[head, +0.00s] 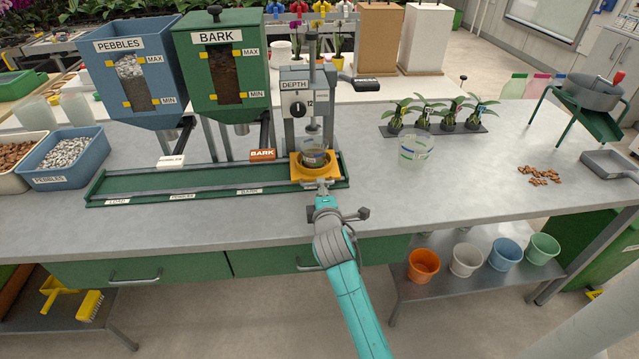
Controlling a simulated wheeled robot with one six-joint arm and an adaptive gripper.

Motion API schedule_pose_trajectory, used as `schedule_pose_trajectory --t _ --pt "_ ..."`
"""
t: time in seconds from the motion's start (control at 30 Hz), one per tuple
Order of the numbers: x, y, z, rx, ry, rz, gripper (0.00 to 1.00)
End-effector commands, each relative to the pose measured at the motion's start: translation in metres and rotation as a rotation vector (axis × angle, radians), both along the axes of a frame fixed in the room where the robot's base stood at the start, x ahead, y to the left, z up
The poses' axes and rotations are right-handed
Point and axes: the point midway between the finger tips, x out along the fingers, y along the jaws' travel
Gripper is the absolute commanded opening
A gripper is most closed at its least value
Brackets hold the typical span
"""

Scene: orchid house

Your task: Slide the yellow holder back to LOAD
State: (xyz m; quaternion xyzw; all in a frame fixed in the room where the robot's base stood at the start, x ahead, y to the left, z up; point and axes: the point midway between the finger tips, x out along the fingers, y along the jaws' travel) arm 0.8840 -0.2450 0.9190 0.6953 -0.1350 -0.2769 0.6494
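The yellow holder (302,174) sits at the right end of the green track (215,176), under the depth press (304,107). A clear pot (315,158) with dark and greenish contents stands in it. The LOAD label (118,202) is at the left end of the track's front edge, with PEBBLES and BARK labels to its right. My gripper (322,187) is at the front of the yellow holder, close to or touching it. The fingers are too small to tell whether they are open or grip the holder.
The pebbles hopper (157,104) and bark hopper (250,104) stand behind the track, their labelled levers reaching toward it. A clear cup (416,146) and several small plants (450,118) are to the right. The counter (190,230) in front of the track is clear.

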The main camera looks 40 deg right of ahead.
Motion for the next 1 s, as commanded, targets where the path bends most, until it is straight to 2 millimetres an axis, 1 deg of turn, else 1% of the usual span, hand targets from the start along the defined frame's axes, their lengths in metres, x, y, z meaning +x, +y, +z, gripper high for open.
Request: schedule_pose_trajectory --t 0.03,0.1,0.3,0.43,0.7,0.77,0.8,0.87,1.0 --pt "0.008 -0.005 -0.002 0.001 -0.001 0.000 0.39" --pt "0.017 -0.011 -0.003 0.000 -0.001 0.000 0.39" --pt "0.033 -0.022 -0.008 -0.001 -0.001 0.000 0.39" --pt "0.037 -0.025 -0.009 0.000 -0.001 0.001 0.39" --pt "0.038 -0.025 -0.010 0.000 -0.001 0.001 0.39" --pt "0.038 -0.025 -0.010 0.000 -0.001 0.001 0.24" --pt "0.038 -0.025 -0.010 0.000 -0.001 0.001 0.14" --pt "0.038 -0.025 -0.010 0.000 -0.001 0.001 0.00" --pt "0.038 -0.025 -0.010 0.000 -0.001 0.001 0.00"
